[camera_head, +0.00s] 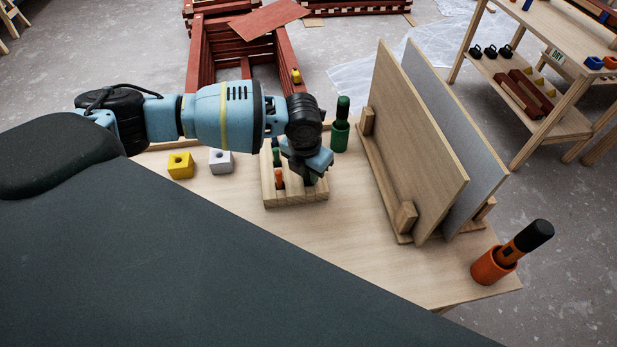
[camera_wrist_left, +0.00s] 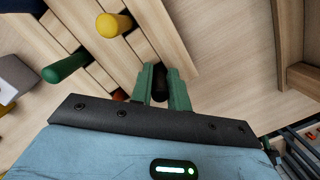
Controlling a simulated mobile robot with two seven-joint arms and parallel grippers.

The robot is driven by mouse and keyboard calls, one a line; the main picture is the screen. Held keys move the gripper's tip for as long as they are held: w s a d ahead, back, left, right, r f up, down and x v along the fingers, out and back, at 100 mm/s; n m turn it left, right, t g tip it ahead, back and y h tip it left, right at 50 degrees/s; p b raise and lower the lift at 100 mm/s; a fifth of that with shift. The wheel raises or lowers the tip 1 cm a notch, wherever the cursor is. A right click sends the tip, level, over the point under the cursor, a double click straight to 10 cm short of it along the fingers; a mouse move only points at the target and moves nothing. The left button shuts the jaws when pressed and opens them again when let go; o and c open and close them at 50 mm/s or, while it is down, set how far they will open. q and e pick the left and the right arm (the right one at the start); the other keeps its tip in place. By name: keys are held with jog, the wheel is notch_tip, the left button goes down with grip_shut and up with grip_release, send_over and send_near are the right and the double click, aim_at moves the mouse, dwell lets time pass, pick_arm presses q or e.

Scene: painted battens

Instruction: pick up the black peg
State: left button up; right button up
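The black peg (camera_wrist_left: 160,82) stands between the two green fingers of my left gripper (camera_wrist_left: 165,84) in the left wrist view. It nearly fills the narrow gap, and I cannot tell whether the fingers press on it. In the head view my left gripper (camera_head: 305,172) is low over the right part of the wooden peg block (camera_head: 296,197), and it hides the black peg there. The block also holds a green peg (camera_wrist_left: 66,67), a yellow peg (camera_wrist_left: 113,25) and an orange peg (camera_head: 279,178). My right gripper is not in view.
A yellow block (camera_head: 180,166) and a grey block (camera_head: 221,161) are left of the peg block. A green holder (camera_head: 340,136) stands behind it. Upright boards (camera_head: 415,150) in a rack stand to the right. An orange cup (camera_head: 492,268) with a tool is at the table's right corner.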

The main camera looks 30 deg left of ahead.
pick_arm(q)
grip_shut()
jog(key=shift+r, duration=0.85)
jog(key=shift+s+d+r, duration=0.1)
jog(key=shift+d+r, duration=0.15)
jog(key=shift+r, duration=0.75)
jog(key=s+d, duration=0.3)
jog(key=d, duration=0.4)
jog(key=s+d+r, duration=0.1)
jog(key=s+d, duration=0.2)
jog(key=d, duration=0.4)
jog(key=shift+d+r+b, duration=0.15)
jog(key=shift+r+b, duration=0.05)
jog(key=shift+b, duration=0.25)
